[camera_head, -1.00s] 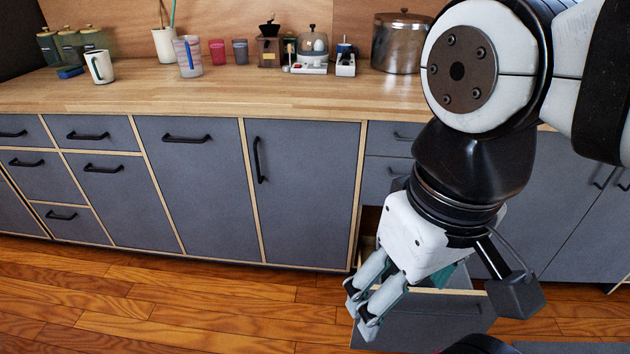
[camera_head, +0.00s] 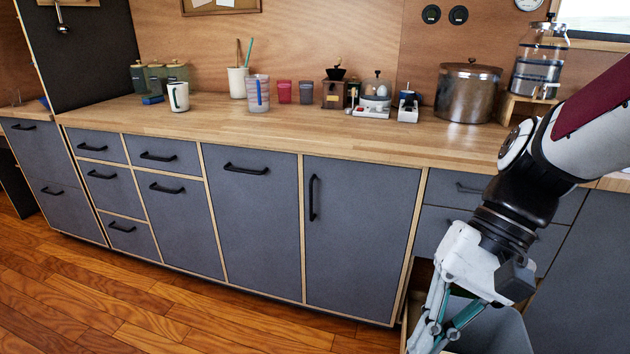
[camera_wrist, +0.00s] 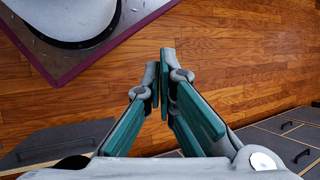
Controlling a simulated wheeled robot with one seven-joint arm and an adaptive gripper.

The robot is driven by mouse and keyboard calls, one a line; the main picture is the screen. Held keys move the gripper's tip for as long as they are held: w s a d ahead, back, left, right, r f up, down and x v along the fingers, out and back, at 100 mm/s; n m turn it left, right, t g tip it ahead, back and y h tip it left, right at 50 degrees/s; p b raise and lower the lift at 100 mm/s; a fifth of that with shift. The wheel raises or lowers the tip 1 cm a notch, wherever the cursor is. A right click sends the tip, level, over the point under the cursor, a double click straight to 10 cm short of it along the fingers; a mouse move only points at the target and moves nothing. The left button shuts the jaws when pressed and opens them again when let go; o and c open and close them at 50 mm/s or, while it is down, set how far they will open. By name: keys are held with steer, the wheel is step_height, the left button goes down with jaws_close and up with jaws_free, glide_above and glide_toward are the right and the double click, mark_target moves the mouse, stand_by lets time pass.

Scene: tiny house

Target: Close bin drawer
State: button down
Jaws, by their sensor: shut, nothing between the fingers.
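The bin drawer is pulled out at the lower right of the head view, and a grey bin (camera_head: 500,328) stands in it. The drawer's front is cut off by the bottom of the head view. My gripper (camera_head: 425,345) points down at the drawer's left side, its fingers overlapping the bin's near-left part in the picture. I cannot tell whether it touches the drawer. In the wrist view the gripper's fingertips (camera_wrist: 163,72) are together with nothing between them, over the wooden floor. A dark grey panel (camera_wrist: 55,143) shows at the lower left there, perhaps the drawer front.
Grey cabinets (camera_head: 255,215) with black handles run under a wooden counter (camera_head: 290,133). A steel pot (camera_head: 467,92), a glass dispenser (camera_head: 540,62), a white mug (camera_head: 178,97) and cups stand on it. Wooden floor (camera_head: 150,310) is clear at the front left.

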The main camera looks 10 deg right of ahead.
steer(key=w+d+f+m+t+y+b, duration=0.2)
steer(key=w+d+f+m+t+y, duration=0.45)
steer(key=d+f+m, duration=0.35)
steer(key=d+f+m+t+h+b, duration=0.25)
steer(key=d+f+m+t, duration=0.4)
steer(key=d+t, duration=0.4)
steer(key=s+d+f+m+h+b, duration=0.1)
steer(key=s+d+f+m+h, duration=0.5)
steer(key=s+f+m+h, duration=0.5)
steer(key=s+d+f+m+h+b, duration=0.1)
steer(key=s+d+f+m+h, duration=0.65)
steer(key=f, duration=0.55)
steer(key=w+d+h+b, duration=0.1)
steer(key=w+d+b, duration=0.3)
steer(key=w, duration=0.9)
steer(key=shift+d+m, duration=0.4)
steer(key=shift+d, duration=0.35)
steer(key=shift+f+t, duration=0.1)
steer(key=shift+t, duration=0.2)
